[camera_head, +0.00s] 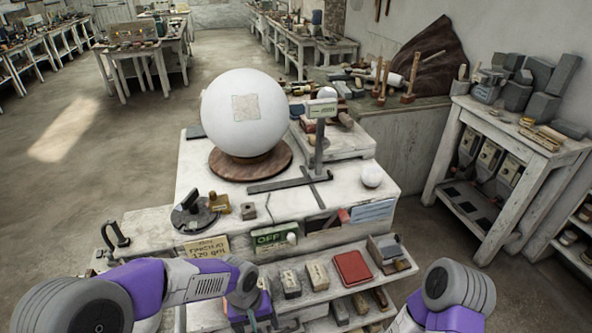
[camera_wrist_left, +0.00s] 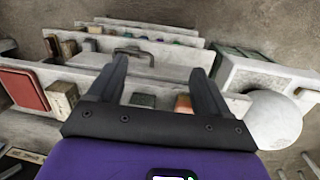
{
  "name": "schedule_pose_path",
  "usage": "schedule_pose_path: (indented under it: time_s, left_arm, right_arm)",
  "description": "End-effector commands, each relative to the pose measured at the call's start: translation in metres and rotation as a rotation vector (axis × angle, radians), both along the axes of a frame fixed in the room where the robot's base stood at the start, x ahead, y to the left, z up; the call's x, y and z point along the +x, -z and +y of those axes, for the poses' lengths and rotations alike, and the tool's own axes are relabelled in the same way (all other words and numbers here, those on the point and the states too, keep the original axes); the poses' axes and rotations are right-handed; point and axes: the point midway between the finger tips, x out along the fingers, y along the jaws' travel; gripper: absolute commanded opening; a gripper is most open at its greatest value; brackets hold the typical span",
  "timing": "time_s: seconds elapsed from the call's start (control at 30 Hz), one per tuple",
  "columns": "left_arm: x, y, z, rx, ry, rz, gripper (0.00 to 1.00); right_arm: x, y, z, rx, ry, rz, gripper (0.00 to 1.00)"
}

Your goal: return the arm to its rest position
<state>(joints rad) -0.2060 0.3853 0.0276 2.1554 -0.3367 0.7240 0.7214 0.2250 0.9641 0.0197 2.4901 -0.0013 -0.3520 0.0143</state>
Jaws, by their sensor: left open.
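My left arm (camera_head: 150,283) comes in from the left, bent low over the front of the white workbench. Its gripper (camera_wrist_left: 160,72) shows in the left wrist view with two dark fingers spread apart and nothing held between them. In the head view the hand is low near the front shelf, and its fingers are hard to make out. My right arm (camera_head: 455,290) shows only as a grey joint and purple link at the bottom right; its gripper is out of frame.
A large white sphere (camera_head: 245,112) rests on a round brown base (camera_head: 228,165) on the workbench (camera_head: 375,193). A small white ball (camera_head: 371,174) lies at right. A red block (camera_head: 352,268) and small blocks sit on the front shelf. Open floor (camera_head: 90,180) lies to the left.

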Motion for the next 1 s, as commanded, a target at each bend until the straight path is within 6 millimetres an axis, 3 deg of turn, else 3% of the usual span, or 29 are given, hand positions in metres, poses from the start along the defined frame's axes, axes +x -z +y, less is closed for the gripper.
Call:
schedule_pose_path:
  time_s: [0.03, 0.27, 0.4, 0.53, 0.7, 1.0]
  left_arm:
    - [-0.004, 0.021, -0.001, -0.023, 0.006, 0.015, 0.78]
    - [-0.024, 0.111, -0.009, -0.153, 0.027, 0.025, 0.78]
    - [-0.051, 0.182, -0.009, -0.229, 0.011, 0.007, 0.78]
    - [-0.078, 0.230, -0.005, -0.252, -0.014, -0.029, 0.78]
    - [-0.100, 0.260, 0.001, -0.242, -0.027, -0.063, 0.78]
    - [-0.104, 0.266, 0.004, -0.234, -0.029, -0.079, 0.78]
  right_arm:
    - [0.000, 0.005, 0.000, 0.000, 0.000, -0.001, 0.43]
    - [-0.001, 0.019, 0.000, 0.000, 0.000, 0.001, 0.43]
    - [-0.001, 0.031, 0.000, 0.000, 0.000, 0.001, 0.43]
    - [0.000, 0.041, 0.000, 0.000, 0.000, 0.001, 0.43]
    - [-0.001, 0.046, 0.000, 0.000, 0.000, 0.001, 0.43]
    - [0.000, 0.046, 0.000, 0.000, 0.000, 0.001, 0.43]
